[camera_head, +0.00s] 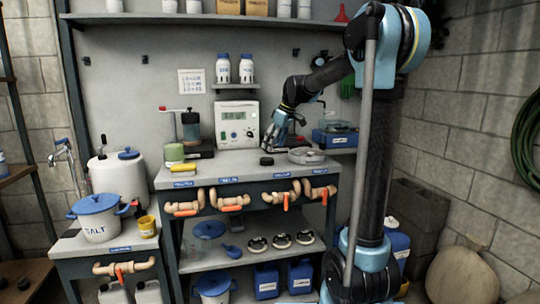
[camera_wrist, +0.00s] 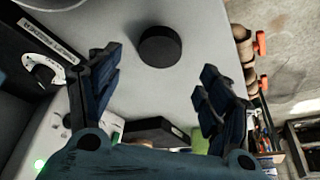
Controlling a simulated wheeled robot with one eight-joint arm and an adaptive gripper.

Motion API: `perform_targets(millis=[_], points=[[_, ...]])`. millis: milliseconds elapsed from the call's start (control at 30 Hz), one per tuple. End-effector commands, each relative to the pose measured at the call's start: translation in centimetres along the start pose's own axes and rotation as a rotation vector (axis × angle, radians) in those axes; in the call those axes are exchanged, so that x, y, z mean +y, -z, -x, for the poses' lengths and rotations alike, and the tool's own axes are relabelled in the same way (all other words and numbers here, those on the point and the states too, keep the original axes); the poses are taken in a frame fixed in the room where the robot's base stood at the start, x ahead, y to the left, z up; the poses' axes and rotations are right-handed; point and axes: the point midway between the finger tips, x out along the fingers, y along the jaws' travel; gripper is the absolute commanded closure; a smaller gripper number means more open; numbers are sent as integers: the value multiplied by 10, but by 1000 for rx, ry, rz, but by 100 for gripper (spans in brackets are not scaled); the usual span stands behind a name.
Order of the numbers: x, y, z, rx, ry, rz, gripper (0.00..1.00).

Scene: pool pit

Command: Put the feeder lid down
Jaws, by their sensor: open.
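A small black disc (camera_head: 266,161), which may be the feeder lid, lies flat on the grey bench top (camera_head: 228,172). It also shows in the wrist view (camera_wrist: 160,46), ahead of my fingertips and centred between them. My gripper (camera_head: 274,146) is above the bench near the disc. In the wrist view my gripper (camera_wrist: 158,78) has its two blue-black fingers spread wide with nothing between them, and they look clear of the disc. A round grey dish (camera_head: 306,155) sits on the bench to the right of the disc; its rim shows at the wrist view's top left.
A white box with a display (camera_head: 237,124) stands behind the disc. Pipes with orange handles (camera_head: 285,196) run along the bench front. The bench top's front left is clear.

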Motion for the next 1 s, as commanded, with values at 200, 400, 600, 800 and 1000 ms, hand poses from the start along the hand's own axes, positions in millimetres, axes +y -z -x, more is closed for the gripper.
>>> perform_targets(millis=[200,400,600,800,1000], points=[[0,0,34,0,0,-1,28],[0,0,47,0,-1,0,28],[-3,-7,49,-4,-4,-14,28],[-28,-57,54,-31,-30,-120,28],[-66,-128,54,-68,-72,-279,28]])
